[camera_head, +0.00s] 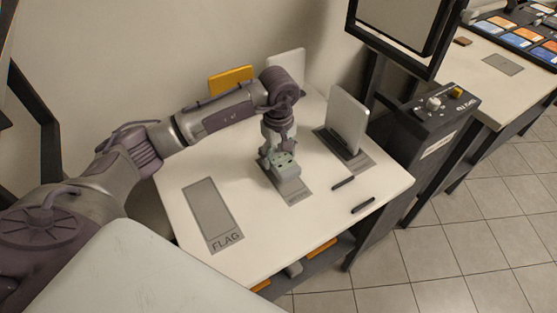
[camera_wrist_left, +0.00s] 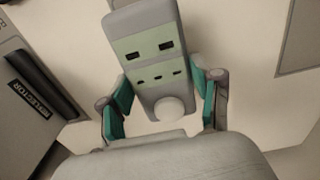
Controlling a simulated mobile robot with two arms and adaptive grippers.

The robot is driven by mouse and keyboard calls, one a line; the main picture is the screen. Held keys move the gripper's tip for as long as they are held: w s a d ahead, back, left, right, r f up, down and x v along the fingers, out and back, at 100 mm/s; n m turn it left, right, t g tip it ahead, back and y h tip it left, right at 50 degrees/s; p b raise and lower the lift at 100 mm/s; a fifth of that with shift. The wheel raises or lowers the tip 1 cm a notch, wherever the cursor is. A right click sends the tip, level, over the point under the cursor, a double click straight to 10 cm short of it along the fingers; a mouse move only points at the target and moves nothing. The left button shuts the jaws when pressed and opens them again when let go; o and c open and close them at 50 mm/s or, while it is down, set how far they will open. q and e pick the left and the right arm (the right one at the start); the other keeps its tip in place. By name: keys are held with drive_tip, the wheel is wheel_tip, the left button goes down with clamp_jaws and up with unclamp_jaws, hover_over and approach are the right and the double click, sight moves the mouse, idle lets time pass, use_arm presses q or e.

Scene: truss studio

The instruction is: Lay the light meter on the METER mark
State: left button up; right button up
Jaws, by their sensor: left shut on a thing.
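The light meter (camera_head: 290,183) is a grey block with a pale green face with dark slots. My left gripper (camera_head: 277,156) is shut on it from above, at the METER mark (camera_head: 300,198). The meter covers most of this grey mark; its lettered front edge shows. I cannot tell whether the meter touches the table. In the left wrist view the meter (camera_wrist_left: 156,58), with a round white knob, sits between the teal pads of my left gripper (camera_wrist_left: 163,100). My right gripper is not in view.
A white upright panel (camera_head: 347,120) stands in a dark holder right of the meter. The FLAG mark (camera_head: 208,207) is bare at left. Two black sticks (camera_head: 343,183) lie at front right. An orange block (camera_head: 230,80) and pale panel (camera_head: 288,62) stand behind the arm.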

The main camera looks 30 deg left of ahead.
sight(279, 156)
use_arm(q)
wheel_tip(279, 156, down, 3)
drive_tip(key=shift+r+p, duration=0.2)
drive_tip(key=shift+p, duration=0.1)
drive_tip(key=shift+f, duration=0.25)
drive_tip(key=shift+f+b, duration=0.2)
drive_tip(key=shift+b, duration=0.15)
drive_tip(key=o, duration=1.4)
drive_tip(key=shift+c, duration=0.2)
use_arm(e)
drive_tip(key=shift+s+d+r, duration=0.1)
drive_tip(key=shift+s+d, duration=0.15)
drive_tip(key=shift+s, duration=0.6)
